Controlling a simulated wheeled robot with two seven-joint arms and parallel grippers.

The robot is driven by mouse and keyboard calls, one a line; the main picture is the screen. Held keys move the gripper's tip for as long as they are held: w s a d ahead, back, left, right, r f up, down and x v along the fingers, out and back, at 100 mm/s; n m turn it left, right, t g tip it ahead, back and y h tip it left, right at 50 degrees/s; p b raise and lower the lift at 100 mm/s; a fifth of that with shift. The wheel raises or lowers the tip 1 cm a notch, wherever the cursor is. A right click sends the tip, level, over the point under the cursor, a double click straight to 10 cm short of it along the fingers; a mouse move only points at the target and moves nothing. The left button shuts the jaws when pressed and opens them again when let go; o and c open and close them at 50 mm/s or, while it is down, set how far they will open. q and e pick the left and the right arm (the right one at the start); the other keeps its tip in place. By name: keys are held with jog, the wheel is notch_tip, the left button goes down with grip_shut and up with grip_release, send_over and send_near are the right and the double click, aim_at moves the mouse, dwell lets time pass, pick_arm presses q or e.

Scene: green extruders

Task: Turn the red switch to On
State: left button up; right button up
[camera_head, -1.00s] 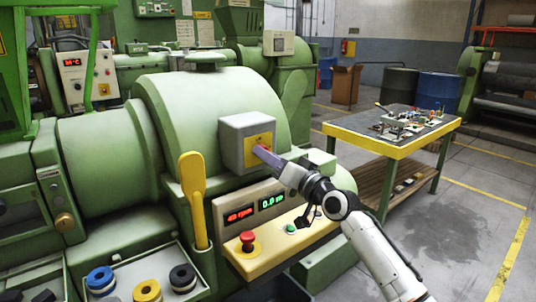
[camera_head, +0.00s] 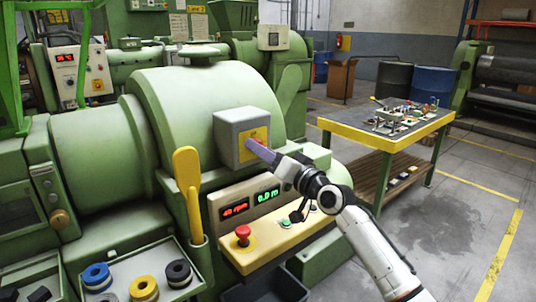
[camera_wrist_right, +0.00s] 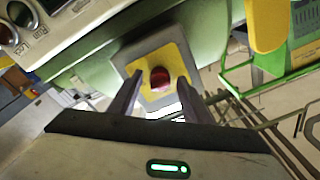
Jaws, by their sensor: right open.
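The red switch (camera_wrist_right: 160,78) sits on a yellow plate (camera_wrist_right: 143,59) on the front of a grey box (camera_head: 228,140), which is fixed to the green machine. In the head view my gripper covers most of the switch. My right gripper (camera_head: 250,146) points at the plate from the front right. In the right wrist view its two fingers (camera_wrist_right: 160,84) are apart, one on each side of the red switch. I cannot tell whether either finger touches it. The switch's On marking is not readable. My left gripper is not in view.
Below the box is a cream panel with red and green displays (camera_head: 250,202) and a red mushroom button (camera_head: 242,234). A yellow lever (camera_head: 188,185) stands left of it. A yellow-edged table (camera_head: 385,138) with small parts stands at right. The floor at far right is clear.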

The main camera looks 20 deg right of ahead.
jog(key=b+v, duration=0.1)
jog(key=v, duration=0.9)
jog(key=shift+s, duration=0.1)
